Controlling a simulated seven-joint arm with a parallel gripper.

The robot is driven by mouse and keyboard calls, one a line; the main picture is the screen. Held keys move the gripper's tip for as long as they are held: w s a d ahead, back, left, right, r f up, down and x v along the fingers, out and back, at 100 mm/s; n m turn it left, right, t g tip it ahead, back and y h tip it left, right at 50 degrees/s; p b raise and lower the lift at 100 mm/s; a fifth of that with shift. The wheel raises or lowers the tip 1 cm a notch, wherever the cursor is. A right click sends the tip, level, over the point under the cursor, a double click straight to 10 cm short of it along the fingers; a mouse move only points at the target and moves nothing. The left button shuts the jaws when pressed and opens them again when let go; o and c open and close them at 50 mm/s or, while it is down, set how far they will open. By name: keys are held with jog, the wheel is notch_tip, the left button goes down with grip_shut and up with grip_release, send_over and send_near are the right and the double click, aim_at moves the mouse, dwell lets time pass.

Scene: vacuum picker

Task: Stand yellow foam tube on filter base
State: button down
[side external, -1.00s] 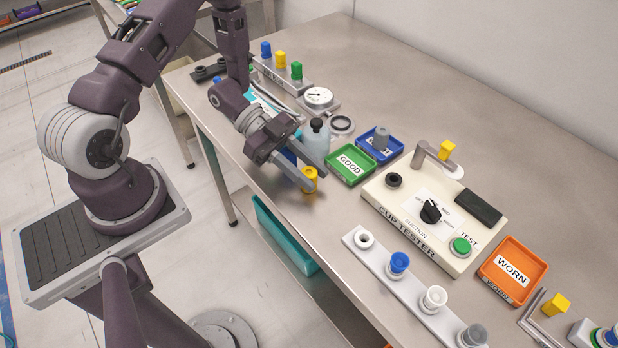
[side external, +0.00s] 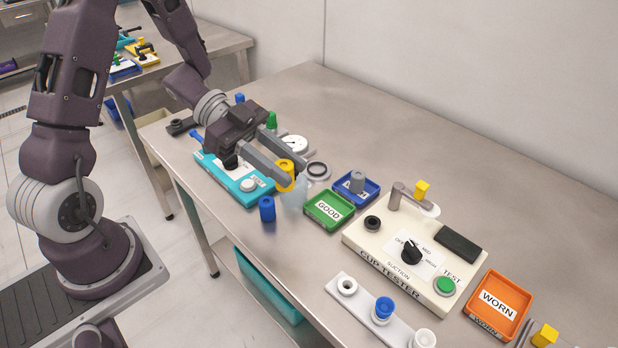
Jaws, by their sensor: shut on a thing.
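My gripper (side external: 293,173) is shut on the yellow foam tube (side external: 285,165), above the front left part of the bench. The tube looks roughly upright, and a finger crosses in front of its middle. A pale see-through bottle (side external: 294,198) stands beneath and behind it, partly covered. A short blue cylinder (side external: 267,208) stands on the bench just left of and below the tube, apart from it. I cannot tell for sure whether this cylinder is the filter base.
A teal device (side external: 240,189) lies left of the gripper. The green GOOD tray (side external: 325,222), a blue tray (side external: 372,197) and the cream cup tester (side external: 360,251) stand to the right. The white cup rack (side external: 362,310) is in front. Bare bench lies between the blue cylinder and the rack.

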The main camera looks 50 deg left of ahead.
jog(key=shift+w+a+r, duration=0.1)
jog(key=shift+w+r, duration=0.15)
jog(key=shift+r, duration=0.2)
jog(key=shift+w+a+r, duration=0.1)
jog(key=shift+w+r, duration=0.1)
jog(key=shift+r, duration=0.25)
jog(key=w+a+n+t+y, duration=0.1)
jog(key=w+a+n+t, duration=0.1)
jog(key=w+a, duration=0.45)
jog(key=w+a+n+t+y, duration=0.1)
jog(key=w+a+n+t, duration=0.15)
jog(key=w, duration=0.75)
jog(key=f, duration=1.4)
jog(key=shift+w+a+f, duration=0.15)
jog(key=shift+w+a, duration=0.1)
jog(key=shift+w, duration=0.1)
jog(key=shift+f+t, duration=0.35)
jog(key=shift+f, duration=0.15)
jog(key=c, duration=1.1)
grip_release()
